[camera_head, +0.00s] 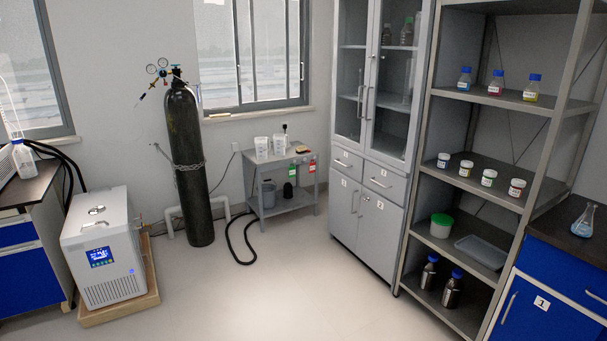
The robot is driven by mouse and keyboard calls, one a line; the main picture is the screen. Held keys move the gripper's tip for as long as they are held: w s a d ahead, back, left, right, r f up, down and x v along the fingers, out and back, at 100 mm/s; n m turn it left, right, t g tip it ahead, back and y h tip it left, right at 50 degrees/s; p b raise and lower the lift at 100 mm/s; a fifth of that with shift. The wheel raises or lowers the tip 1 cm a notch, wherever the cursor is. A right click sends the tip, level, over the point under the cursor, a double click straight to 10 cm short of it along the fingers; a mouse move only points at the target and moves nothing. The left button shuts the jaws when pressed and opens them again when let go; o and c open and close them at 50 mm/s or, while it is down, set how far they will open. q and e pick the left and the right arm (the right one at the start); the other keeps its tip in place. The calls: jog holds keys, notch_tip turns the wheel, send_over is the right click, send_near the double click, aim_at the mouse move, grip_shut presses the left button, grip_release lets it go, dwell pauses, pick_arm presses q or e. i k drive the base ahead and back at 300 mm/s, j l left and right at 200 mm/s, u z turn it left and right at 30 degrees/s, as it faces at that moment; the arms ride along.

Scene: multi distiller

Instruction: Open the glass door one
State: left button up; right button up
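A tall grey cabinet (388,153) stands against the back wall, right of the middle. Its upper half has two glass doors, a left glass door (350,76) and a right glass door (394,90). Both look shut, and bottles and glassware show on shelves behind them. Vertical handles sit near the middle seam, the left one (361,101) and the right one (370,88). I cannot make out which glass door is marked one. Below are two drawers and two solid lower doors, which look shut. Neither of my grippers is in view.
An open shelf rack (475,92) with bottles and jars stands right of the cabinet. A grey cart (283,205), a black gas cylinder (188,165) and a chiller (105,250) stand to the left. The floor (270,290) before the cabinet is clear.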

aim_at(354, 20)
jog(key=i, duration=1.75)
